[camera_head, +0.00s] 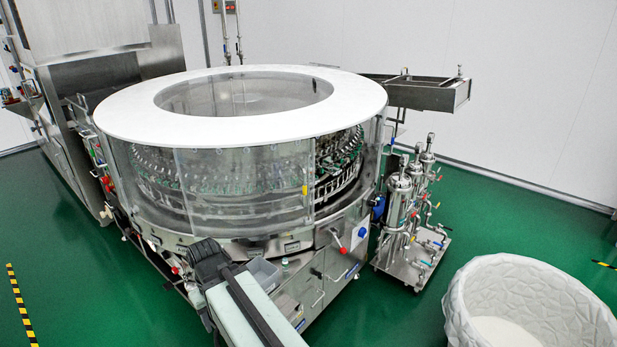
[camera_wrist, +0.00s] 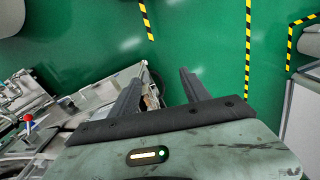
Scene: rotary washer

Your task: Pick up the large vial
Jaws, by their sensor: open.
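My gripper (camera_head: 208,258) is in front of the washer at its lower left in the head view. In the wrist view my gripper (camera_wrist: 160,84) shows two dark fingers spread apart, with nothing held between them. A small, pale, clear-looking object (camera_head: 285,263) stands on the washer's front ledge, right of my gripper and apart from it. It may be the large vial, but it is too small to be sure. No vial can be made out in the wrist view.
The round washer (camera_head: 120,120) with a white top ring and clear panels fills the middle. A grey tray (camera_head: 264,273) sits on the ledge right of my gripper. Green floor (camera_head: 60,290) is open at left.

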